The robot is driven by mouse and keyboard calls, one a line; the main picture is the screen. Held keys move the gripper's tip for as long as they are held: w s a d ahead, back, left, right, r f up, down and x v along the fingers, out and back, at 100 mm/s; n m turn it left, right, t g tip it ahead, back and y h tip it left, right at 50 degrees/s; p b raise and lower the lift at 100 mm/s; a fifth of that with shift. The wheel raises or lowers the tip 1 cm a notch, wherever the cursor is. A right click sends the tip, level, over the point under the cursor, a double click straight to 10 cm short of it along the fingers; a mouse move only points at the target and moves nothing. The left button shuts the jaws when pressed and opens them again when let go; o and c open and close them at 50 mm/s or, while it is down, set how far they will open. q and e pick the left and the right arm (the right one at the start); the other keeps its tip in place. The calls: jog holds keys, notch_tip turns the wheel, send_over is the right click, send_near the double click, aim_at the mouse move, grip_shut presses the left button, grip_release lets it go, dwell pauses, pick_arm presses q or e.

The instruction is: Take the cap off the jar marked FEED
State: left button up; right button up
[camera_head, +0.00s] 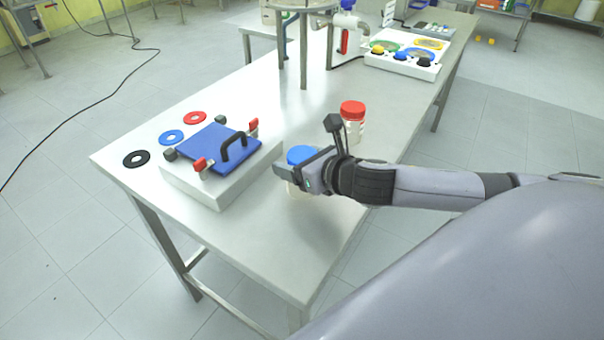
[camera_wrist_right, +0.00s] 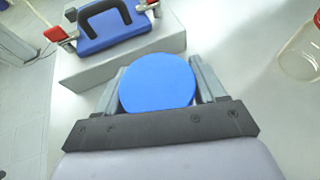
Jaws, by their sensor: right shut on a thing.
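A jar with a blue cap (camera_head: 301,154) stands near the table's right edge, mostly hidden behind my right gripper (camera_head: 285,173). In the right wrist view the blue cap (camera_wrist_right: 157,82) lies between the two fingers of my right gripper (camera_wrist_right: 155,85), which is shut on it. A second jar with a red cap (camera_head: 352,108) stands behind it on the table; its clear body (camera_wrist_right: 303,52) shows at the right of the wrist view. No FEED label is readable on either jar. My left gripper is not in view.
A white box with a blue, black-handled lid (camera_head: 219,147) and red clamps stands left of the gripper. Red, blue and black rings (camera_head: 137,159) lie beyond it. A button panel (camera_head: 402,62) and a metal stand are farther back. The table's front corner (camera_head: 290,265) is clear.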

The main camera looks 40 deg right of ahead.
jog(key=shift+r, duration=0.1)
notch_tip(320, 180, up, 20)
jog(key=p, duration=0.4)
jog(key=shift+o, duration=1.3)
jog(key=c, duration=0.7)
